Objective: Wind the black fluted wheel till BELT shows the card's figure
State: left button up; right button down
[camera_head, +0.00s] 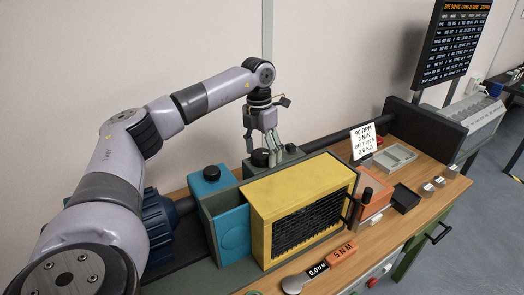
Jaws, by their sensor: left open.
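A black round wheel (262,158) sits on top of the grey-green housing behind the yellow guard; its fluting is too small to make out. My left gripper (266,147) is open and points down right at this wheel, its fingers close around or beside it; I cannot tell if they touch. I cannot make out a BELT readout. My right gripper is out of view.
The yellow guard (264,205) with black mesh and a blue box (232,233) stand in front of the wheel. A torque tool (322,268) lies at the bench's front edge. A grey tray (394,156) and small weights stand right. A dark display (455,42) hangs behind.

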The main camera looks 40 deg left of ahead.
pick_arm(q)
jog(key=shift+c, duration=0.4)
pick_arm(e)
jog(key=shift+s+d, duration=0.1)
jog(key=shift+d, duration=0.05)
pick_arm(q)
jog(key=shift+c, duration=1.3)
jog(key=c, duration=0.8)
jog(key=shift+r+m+p, duration=0.15)
jog(key=shift+m+p, duration=0.45)
jog(key=shift+m, duration=1.6)
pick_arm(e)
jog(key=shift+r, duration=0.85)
pick_arm(q)
jog(key=o, duration=1.1)
jog(key=shift+o, duration=0.2)
jog(key=shift+d, duration=0.1)
